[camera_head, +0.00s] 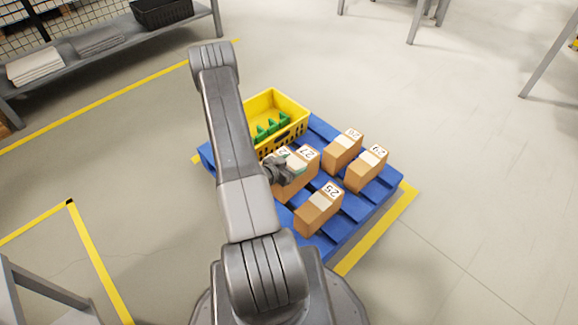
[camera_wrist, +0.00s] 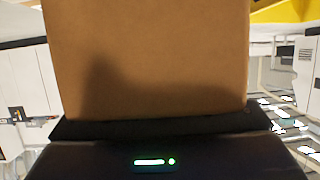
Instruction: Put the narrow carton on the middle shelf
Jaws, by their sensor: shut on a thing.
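My gripper (camera_head: 276,171) is at the left side of the carton group on a blue pallet (camera_head: 345,226), beside the yellow crate. In the wrist view it is shut on a brown carton (camera_wrist: 145,60), whose plain face fills the upper middle. In the head view my arm and gripper partly hide this carton, and its label is mostly covered. A carton labelled 27 (camera_head: 303,178) stands right beside it. I cannot tell from the head view whether the held carton is clear of the pallet. No shelf is clearly recognisable as the middle shelf.
Other cartons stand on the pallet: one labelled 25 (camera_head: 317,211), one at the back (camera_head: 343,153), one at the right (camera_head: 366,171). A yellow crate (camera_head: 283,101) with green items is behind. A grey rack (camera_head: 110,48) is upper left. The floor right is clear.

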